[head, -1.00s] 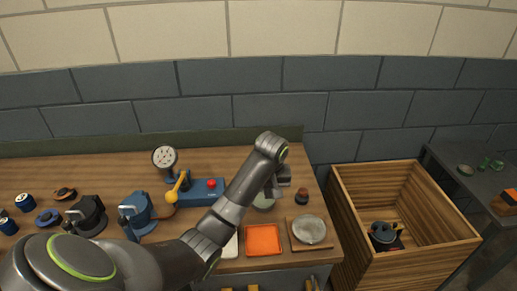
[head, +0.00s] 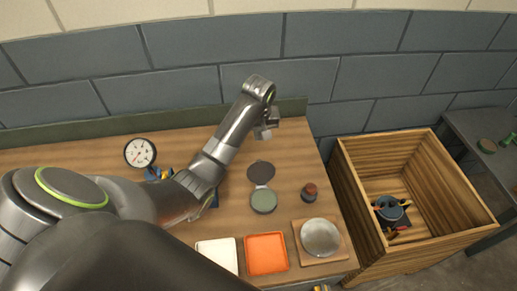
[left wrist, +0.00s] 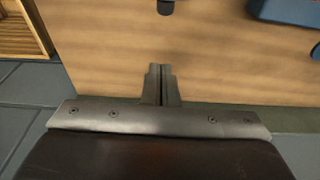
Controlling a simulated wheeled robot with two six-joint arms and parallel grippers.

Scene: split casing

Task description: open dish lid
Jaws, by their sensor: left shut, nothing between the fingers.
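The dish (head: 263,201) is a small round grey-green pan on the wooden bench. Its dark round lid (head: 261,172) is swung back behind it, joined at the dish's rear edge, so the inside of the dish shows. My left gripper (head: 267,133) is above the back of the bench, beyond the lid and apart from it. In the left wrist view its fingers (left wrist: 161,84) are together with nothing between them. My right gripper is not in view.
A white tray (head: 217,254), an orange tray (head: 266,254) and a wooden board with a metal bowl (head: 320,237) line the front. A dark jar with a reddish top (head: 310,192) stands right of the dish. A gauge (head: 140,153) is left. A wooden crate (head: 462,239) stands right.

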